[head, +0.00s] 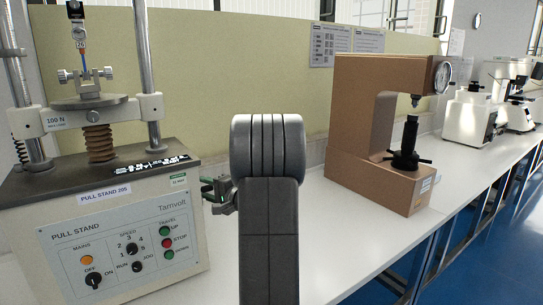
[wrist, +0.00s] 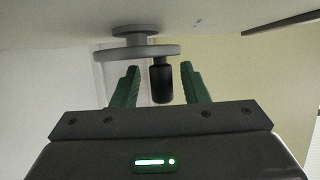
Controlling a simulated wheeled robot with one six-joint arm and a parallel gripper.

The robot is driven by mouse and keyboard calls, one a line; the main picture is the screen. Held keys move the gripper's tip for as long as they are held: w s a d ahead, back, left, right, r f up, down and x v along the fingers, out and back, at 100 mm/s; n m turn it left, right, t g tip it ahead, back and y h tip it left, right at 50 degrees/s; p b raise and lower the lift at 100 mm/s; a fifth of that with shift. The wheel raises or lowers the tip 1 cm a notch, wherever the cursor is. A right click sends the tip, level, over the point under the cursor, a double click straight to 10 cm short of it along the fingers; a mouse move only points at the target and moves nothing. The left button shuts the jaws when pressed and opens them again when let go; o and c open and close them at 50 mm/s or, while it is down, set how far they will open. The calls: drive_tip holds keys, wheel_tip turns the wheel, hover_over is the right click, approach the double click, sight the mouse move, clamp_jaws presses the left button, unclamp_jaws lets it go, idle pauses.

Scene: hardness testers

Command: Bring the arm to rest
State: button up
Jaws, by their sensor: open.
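My gripper (head: 210,190) shows in the head view as a small dark and green shape, partly hidden behind my arm, just right of the pull stand (head: 120,235). In the wrist view the two green fingers of my gripper (wrist: 159,67) are spread apart. A black cylindrical knob (wrist: 162,88) stands in the picture between them, with a visible gap on each side. The knob joins a grey round wheel (wrist: 125,53). No contact with the fingers shows. I cannot tell which machine the wheel belongs to; it does not show in the head view.
A brown hardness tester (head: 365,130) stands right of my arm on the white bench (head: 330,235). A white instrument (head: 468,118) and a microscope (head: 515,100) stand farther back. Bare bench lies between my arm and the brown tester. Blue floor (head: 490,245) shows at the right.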

drive_tip(key=shift+d+r+p, duration=0.1)
drive_tip(key=shift+r+p, duration=0.3)
drive_tip(key=shift+h+p, duration=0.3)
drive_tip(key=shift+p, duration=0.55)
drive_tip(key=shift+g+p, duration=0.3)
drive_tip(key=shift+p, duration=0.9)
